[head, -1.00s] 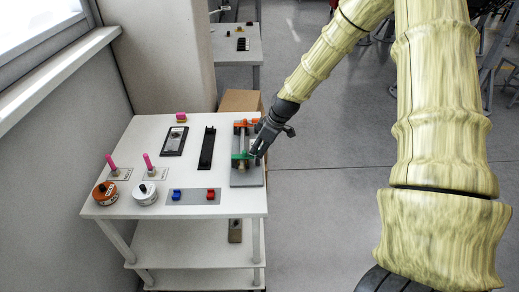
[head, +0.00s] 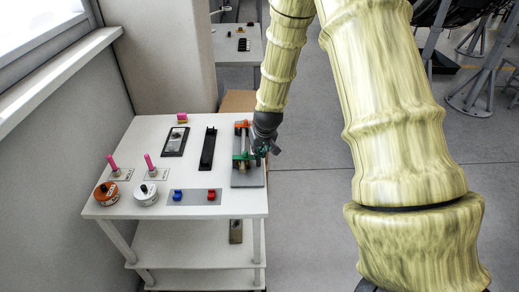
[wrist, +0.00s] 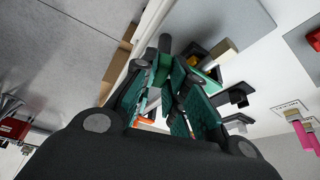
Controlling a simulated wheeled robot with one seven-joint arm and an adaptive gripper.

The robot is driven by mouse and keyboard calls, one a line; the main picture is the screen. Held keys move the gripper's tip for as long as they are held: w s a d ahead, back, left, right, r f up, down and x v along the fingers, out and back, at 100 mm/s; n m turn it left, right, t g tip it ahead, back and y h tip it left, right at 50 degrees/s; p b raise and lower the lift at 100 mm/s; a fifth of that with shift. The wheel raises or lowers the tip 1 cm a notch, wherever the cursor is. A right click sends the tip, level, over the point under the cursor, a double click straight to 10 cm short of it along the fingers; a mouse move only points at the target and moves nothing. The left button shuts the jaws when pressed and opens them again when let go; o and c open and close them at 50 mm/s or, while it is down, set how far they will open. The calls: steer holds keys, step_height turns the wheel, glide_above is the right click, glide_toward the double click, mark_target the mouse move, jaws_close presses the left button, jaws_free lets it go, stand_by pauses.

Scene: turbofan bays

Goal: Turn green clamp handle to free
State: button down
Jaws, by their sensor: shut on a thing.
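The green clamp handle (head: 242,156) is on a grey clamp plate (head: 247,180) at the right edge of the white cart's top. An orange clamp handle (head: 242,124) is at the far end of the same plate. My gripper (head: 260,153) is at the right end of the green handle, pointing down, and is shut on it. In the wrist view my gripper's teal-padded fingers (wrist: 172,85) are close together, with part of the green handle (wrist: 211,73) showing beside them. The fingers hide the exact grip.
The white cart (head: 225,204) also carries a black slotted holder (head: 208,149), a dark framed plate (head: 174,141), pink-topped pins (head: 149,162), blue and red knobs (head: 211,195) and round dials (head: 146,194). A wall stands to the left.

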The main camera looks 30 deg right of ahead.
steer(key=shift+w+r+m+h+p, duration=0.1)
steer(key=shift+m+h+p, duration=0.15)
steer(key=shift+m, duration=0.55)
steer(key=shift+w+r+m+h+p, duration=0.15)
steer(key=shift+m+h, duration=0.2)
steer(key=shift+m, duration=0.45)
steer(key=shift+f, duration=0.1)
steer(key=c, duration=1.4)
jaws_free()
steer(key=shift+s+f, duration=0.1)
steer(key=shift+c, duration=0.2)
steer(key=v, duration=1.2)
